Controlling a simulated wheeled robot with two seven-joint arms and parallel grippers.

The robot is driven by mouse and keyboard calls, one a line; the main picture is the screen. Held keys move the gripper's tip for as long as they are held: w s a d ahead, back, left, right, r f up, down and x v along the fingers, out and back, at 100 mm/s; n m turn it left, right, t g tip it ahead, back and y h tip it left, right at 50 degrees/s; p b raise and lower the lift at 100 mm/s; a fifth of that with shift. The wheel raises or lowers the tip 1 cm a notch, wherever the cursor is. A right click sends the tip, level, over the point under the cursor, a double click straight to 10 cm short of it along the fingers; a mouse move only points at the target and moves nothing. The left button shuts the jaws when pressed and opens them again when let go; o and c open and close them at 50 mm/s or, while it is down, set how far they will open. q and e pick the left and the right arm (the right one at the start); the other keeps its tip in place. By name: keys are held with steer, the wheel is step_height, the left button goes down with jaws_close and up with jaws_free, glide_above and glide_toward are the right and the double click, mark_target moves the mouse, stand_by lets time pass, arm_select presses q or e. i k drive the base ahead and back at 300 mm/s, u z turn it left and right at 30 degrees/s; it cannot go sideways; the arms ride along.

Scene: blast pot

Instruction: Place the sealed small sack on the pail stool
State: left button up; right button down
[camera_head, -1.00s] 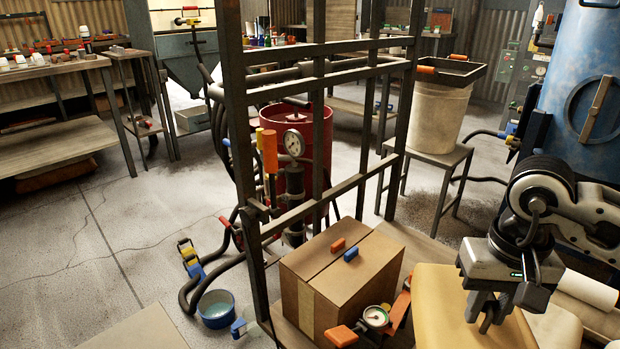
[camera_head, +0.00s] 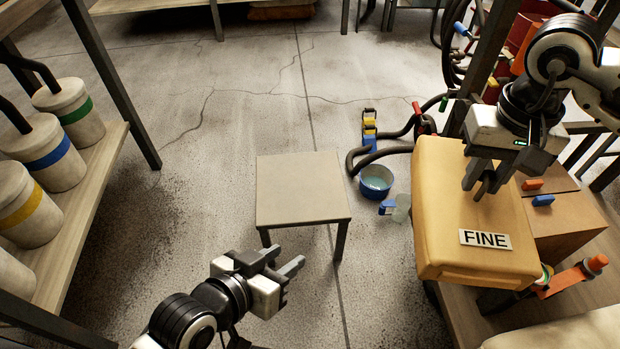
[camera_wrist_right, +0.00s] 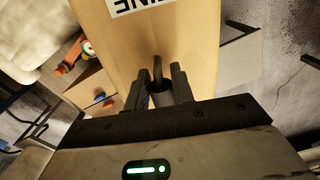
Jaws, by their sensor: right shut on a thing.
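The yellow sack (camera_head: 455,205) has a white FINE label and a flat, closed-looking outline. My right gripper (camera_head: 487,188) is shut on it from above. In the right wrist view the fingers (camera_wrist_right: 160,88) close around a small grip on the sack (camera_wrist_right: 205,40). The sack hangs beside the cardboard box and past the bench's left edge, seemingly raised. A low stool (camera_head: 302,187) with a bare square top stands on the floor left of the sack. My left gripper (camera_head: 284,262) is empty, fingers apart, in front of the stool.
A cardboard box (camera_head: 560,215) and a gauge with an orange handle (camera_head: 570,278) sit on the bench at right. A blue bowl (camera_head: 376,181) and hoses lie between stool and sack. A shelf with several lidded canisters (camera_head: 45,150) stands at left. Floor around the stool is mostly clear.

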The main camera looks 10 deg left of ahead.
mark_target(292, 192)
steer(key=u, duration=2.15)
steer(key=i, duration=0.45)
steer(key=z, duration=1.15)
steer(key=i, duration=0.3)
steer(key=z, duration=0.05)
